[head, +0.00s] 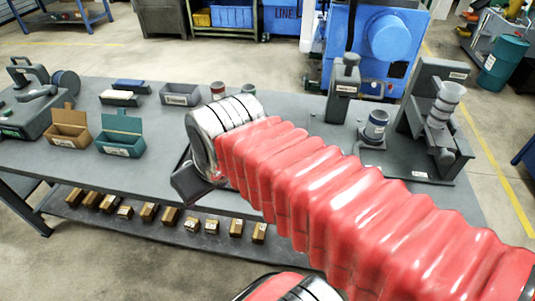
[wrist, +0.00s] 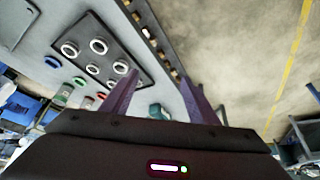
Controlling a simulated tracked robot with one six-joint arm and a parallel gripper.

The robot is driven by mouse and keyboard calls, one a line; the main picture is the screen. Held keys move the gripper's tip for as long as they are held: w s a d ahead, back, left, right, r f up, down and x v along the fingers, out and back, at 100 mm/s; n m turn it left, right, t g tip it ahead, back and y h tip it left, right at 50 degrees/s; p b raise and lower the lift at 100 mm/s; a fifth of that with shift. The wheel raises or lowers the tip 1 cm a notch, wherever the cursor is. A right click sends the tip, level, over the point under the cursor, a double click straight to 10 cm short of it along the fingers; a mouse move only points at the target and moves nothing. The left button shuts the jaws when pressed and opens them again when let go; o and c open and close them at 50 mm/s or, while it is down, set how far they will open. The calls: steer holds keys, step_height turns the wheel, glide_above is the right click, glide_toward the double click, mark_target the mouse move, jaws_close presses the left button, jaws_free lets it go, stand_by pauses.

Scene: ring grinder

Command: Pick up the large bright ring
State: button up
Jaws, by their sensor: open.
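In the wrist view, several bright metal rings lie on a dark flat plate (wrist: 82,56). The larger-looking ones include one ring (wrist: 91,47) near the plate's upper edge and another ring (wrist: 62,50) to its left. Smaller-looking bright rings lie lower on the plate. My gripper (wrist: 160,76) is open, with its two purple fingers apart and nothing visible between them. The rings are to the left of the fingers in this view and apart from them. In the head view, my red-sleeved arm hides the rings and most of the gripper.
The grey workbench (head: 80,170) carries a brown bin (head: 69,138), a teal bin (head: 120,145), a grey bin (head: 180,99) and a machine with a stacked column (head: 442,105). Several small blocks lie on the lower shelf (head: 150,226). Coloured rings, including a blue ring, lie near the plate.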

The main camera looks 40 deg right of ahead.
steer(key=shift+o, duration=0.7)
steer(key=w+d+g, duration=0.1)
steer(key=w+d, duration=0.4)
steer(key=d, duration=0.1)
steer(key=shift+d+n, duration=0.3)
steer(key=w+d+f, duration=0.2)
steer(key=d+f, duration=0.1)
steer(key=d, duration=0.9)
steer(key=w+d+f+n+y, duration=0.1)
steer(key=w+d+f, duration=0.1)
steer(key=d, duration=1.1)
steer(key=shift+w+f+n, duration=0.3)
steer(key=shift+f, duration=0.4)
steer(key=shift+d, duration=0.1)
steer(key=shift+x, duration=4.3)
steer(key=shift+f, duration=0.1)
steer(key=shift+x, duration=2.55)
steer(key=shift+s, duration=0.1)
